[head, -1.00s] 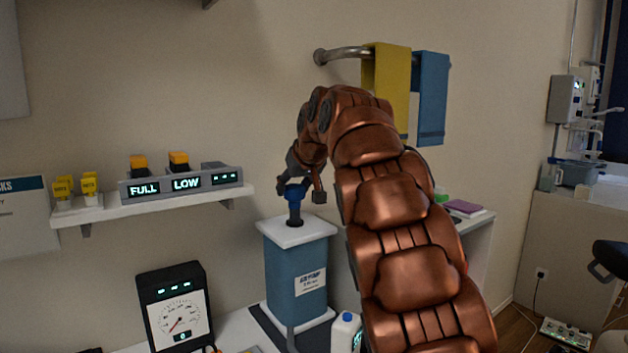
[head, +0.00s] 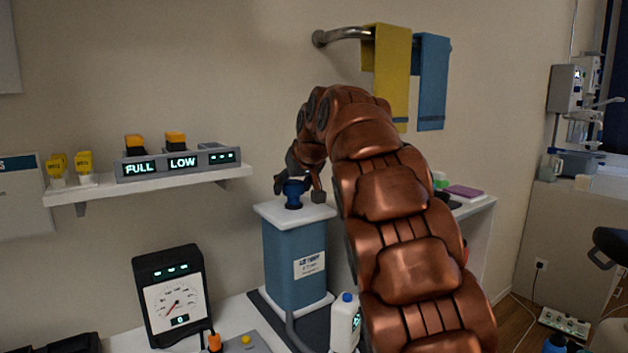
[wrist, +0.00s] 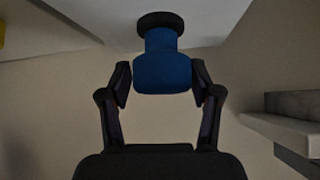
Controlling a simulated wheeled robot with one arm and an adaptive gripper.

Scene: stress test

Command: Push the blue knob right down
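The blue knob (head: 294,192) sits on the white top of the blue pump box (head: 297,262), low and close to the plate, with little stem showing. In the wrist view the knob (wrist: 162,70) is centred between my two fingers, with a dark collar (wrist: 160,20) beyond it against the white top. My gripper (head: 299,188) reaches the knob from above in the head view. The exact contact is hard to see in the dim light.
A shelf (head: 150,185) with a FULL/LOW panel is on the wall at left. A gauge box (head: 173,300) and a white bottle (head: 345,322) stand near the pump. Yellow (head: 391,75) and blue (head: 432,80) towels hang from a rail behind my arm.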

